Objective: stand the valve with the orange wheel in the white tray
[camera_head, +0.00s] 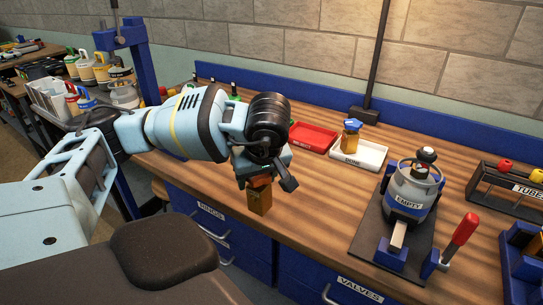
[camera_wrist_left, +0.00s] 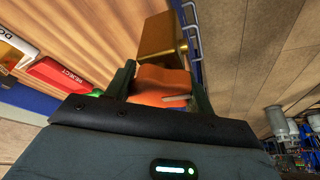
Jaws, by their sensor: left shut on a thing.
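My left gripper (camera_head: 262,178) is shut on the orange wheel of a valve and holds it in the air near the front edge of the bench. The valve's brass block body (camera_head: 259,200) hangs below the fingers. In the left wrist view the orange wheel (camera_wrist_left: 163,86) sits between the two fingers, with the brass body (camera_wrist_left: 160,38) beyond it. The white tray (camera_head: 374,154), labelled DONE, lies farther back and to the right on the bench. Its edge also shows in the left wrist view (camera_wrist_left: 18,48). My right gripper is not in view.
A brass valve with a blue wheel (camera_head: 350,137) stands in the white tray. A red REJECT tray (camera_head: 314,137) is to its left. A grey canister (camera_head: 411,190) on a dark plate and a red-handled lever (camera_head: 461,237) stand to the right. Bare wood lies before the trays.

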